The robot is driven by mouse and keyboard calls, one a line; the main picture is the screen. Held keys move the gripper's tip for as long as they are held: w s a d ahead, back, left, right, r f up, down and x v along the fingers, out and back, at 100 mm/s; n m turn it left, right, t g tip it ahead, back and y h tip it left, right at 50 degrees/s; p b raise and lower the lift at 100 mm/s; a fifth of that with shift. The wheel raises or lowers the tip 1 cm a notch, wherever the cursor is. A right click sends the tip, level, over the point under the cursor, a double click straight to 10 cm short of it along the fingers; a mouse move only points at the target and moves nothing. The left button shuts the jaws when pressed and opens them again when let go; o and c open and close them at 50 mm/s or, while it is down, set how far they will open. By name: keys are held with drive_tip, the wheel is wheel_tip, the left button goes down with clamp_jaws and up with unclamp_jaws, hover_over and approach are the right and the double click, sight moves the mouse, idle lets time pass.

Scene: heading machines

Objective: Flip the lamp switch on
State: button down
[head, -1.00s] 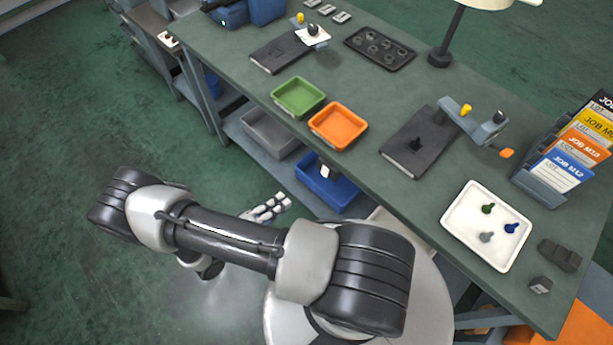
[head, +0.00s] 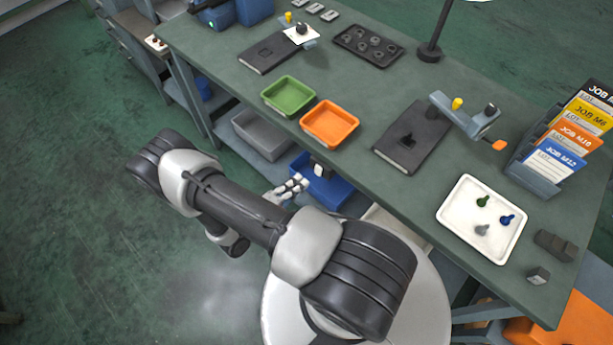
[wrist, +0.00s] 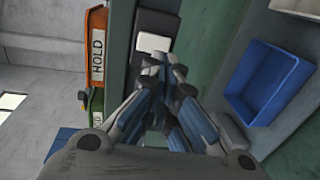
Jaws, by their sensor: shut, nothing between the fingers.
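A lamp (head: 430,53) stands at the back of the green bench on a dark round base and thin pole; its shade is almost wholly cut off at the top. A small dark box with a white face (head: 322,171), likely the lamp switch, sits at the bench's front edge below the orange tray. It shows in the wrist view as a white plate in a dark housing (wrist: 155,36). My gripper (head: 301,181) is shut and empty, just left of and below this box. In the wrist view my fingertips (wrist: 163,66) lie just below the plate; I cannot tell whether they touch.
Green (head: 288,96) and orange (head: 330,123) trays sit at the bench's front edge; the orange one reads HOLD in the wrist view. A blue bin (head: 335,193) and a grey bin (head: 262,137) are on the shelf below. Open floor lies left of my arm.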

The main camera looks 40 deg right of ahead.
sight(318, 170)
drive_tip(key=shift+w+d+f, duration=0.1)
drive_tip(key=shift+d+f, duration=0.05)
drive_tip(key=shift+d, duration=0.9)
drive_tip(key=shift+w+d+f, duration=0.1)
drive_tip(key=shift+d, duration=0.9)
drive_tip(key=shift+b, duration=0.4)
